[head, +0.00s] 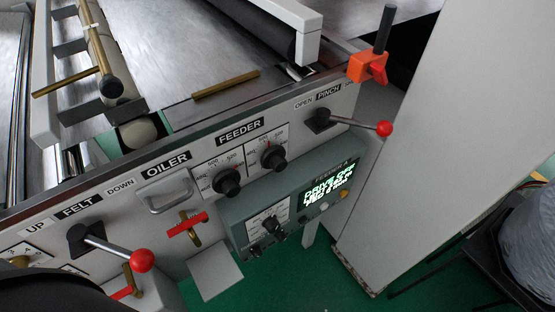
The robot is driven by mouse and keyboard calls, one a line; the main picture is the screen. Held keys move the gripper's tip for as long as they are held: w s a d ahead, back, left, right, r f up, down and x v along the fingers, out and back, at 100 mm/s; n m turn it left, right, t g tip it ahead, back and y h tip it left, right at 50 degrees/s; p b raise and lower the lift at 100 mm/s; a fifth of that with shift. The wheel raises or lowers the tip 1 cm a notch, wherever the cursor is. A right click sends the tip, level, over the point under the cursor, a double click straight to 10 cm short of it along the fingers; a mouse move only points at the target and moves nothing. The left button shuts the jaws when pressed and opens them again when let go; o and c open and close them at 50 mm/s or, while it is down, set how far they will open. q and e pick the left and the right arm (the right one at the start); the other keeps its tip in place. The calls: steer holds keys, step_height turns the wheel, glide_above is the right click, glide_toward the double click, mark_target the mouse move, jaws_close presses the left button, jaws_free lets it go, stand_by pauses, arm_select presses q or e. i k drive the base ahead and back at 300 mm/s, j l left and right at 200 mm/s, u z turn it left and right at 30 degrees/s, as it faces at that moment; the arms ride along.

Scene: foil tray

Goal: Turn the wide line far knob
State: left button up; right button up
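Several black knobs show in the head view, and I cannot read which one is labelled wide line. Under the FEEDER label, a left black knob (227,181) and a right black knob (273,157) sit on white dials with numbers. A larger black knob (272,225) sits on a white dial on the grey-green control box (290,205), with small knobs below it. The box's green display (328,184) seems to read DRIVE OFF on its top line. Neither of my grippers is in view.
Red-ball levers stick out under FELT (142,260) and PINCH (384,129). A red-handled valve (187,224) and grey handle (168,194) are under OILER. An orange clamp (367,66) is on the top edge. Green floor (290,275) is open below; a pale cabinet (430,130) stands right.

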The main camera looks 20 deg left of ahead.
mark_target(227, 182)
steer(key=k+j+u, duration=0.1)
steer(key=u, duration=0.25)
steer(key=j+u, duration=0.2)
steer(key=u, duration=0.2)
steer(key=k, duration=0.05)
